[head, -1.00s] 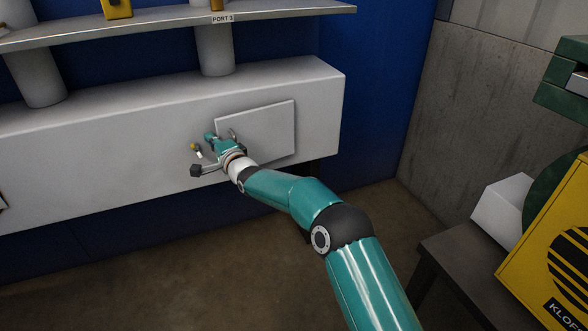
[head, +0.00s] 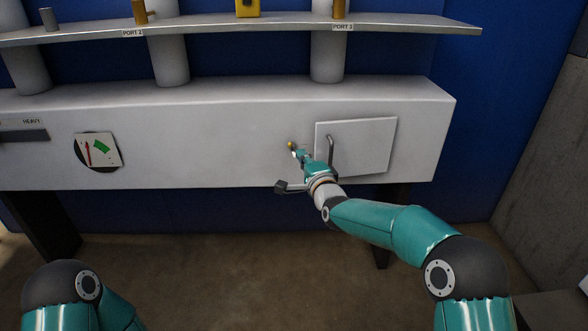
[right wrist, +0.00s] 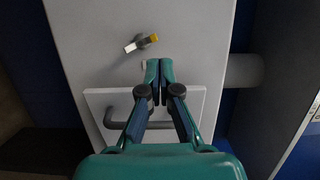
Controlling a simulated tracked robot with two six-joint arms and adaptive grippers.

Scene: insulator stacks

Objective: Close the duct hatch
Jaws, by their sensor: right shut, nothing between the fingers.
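The duct hatch (head: 368,142) is a flat white square panel on the front of the long white duct (head: 225,150). It lies close to the duct face; I cannot tell whether it is flush. A grey bar handle (head: 330,148) stands at its left edge and also shows in the right wrist view (right wrist: 113,122). A small latch with a yellow tip (right wrist: 142,42) sits on the duct beside the hatch. My right gripper (head: 301,155) is shut and empty, between handle and latch; its fingertips (right wrist: 160,64) are apart from the latch. My left gripper is out of view.
A metal shelf (head: 230,29) with port labels runs above the duct. Thick grey pipes (head: 328,55) rise from the duct. A round opening with a small panel (head: 99,149) is at the left. The floor (head: 240,280) in front is bare.

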